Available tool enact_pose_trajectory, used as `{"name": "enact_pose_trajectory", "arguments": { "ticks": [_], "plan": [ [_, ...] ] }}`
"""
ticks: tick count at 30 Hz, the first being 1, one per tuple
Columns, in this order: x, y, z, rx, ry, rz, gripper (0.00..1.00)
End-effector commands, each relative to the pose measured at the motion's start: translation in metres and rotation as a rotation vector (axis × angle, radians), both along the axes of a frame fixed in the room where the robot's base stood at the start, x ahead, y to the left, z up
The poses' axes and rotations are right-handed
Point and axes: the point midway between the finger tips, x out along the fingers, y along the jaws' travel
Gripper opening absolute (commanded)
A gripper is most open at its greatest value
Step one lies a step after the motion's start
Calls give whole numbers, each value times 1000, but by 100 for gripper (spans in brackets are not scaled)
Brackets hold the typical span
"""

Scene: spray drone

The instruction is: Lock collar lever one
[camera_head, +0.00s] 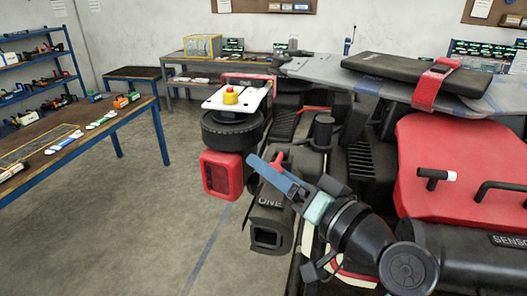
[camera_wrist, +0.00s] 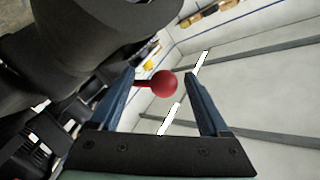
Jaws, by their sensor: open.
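The collar marked ONE (camera_head: 270,202) is a dark block on the near arm of the drone. A red lever part (camera_head: 278,161) shows just above it, partly hidden by my gripper (camera_head: 264,160). In the wrist view the lever's round red knob (camera_wrist: 165,84) appears between the two blue fingers of my gripper (camera_wrist: 160,73), with a short red stem running left toward a dark body. The fingers are apart, with gaps visible on both sides of the knob. I cannot tell how deep between the fingers the knob sits.
A red-framed block (camera_head: 221,176) and a white plate with a yellow-and-red button (camera_head: 230,96) stand left of the collar. The red drone cover (camera_head: 460,150) with black handles lies right. A workbench (camera_head: 85,135) stands left; the floor between is clear.

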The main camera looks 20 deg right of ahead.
Motion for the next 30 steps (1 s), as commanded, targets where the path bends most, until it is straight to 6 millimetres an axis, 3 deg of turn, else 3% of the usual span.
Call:
{"name": "enact_pose_trajectory", "arguments": {
  "ticks": [6,17,20,30],
  "plan": [
    [26,9,2,-1,0,1,79],
    [31,10,0,-1,0,-1,79],
    [31,10,0,-1,0,-1,65],
    [31,10,1,-2,-3,-2,4]
  ]
}}
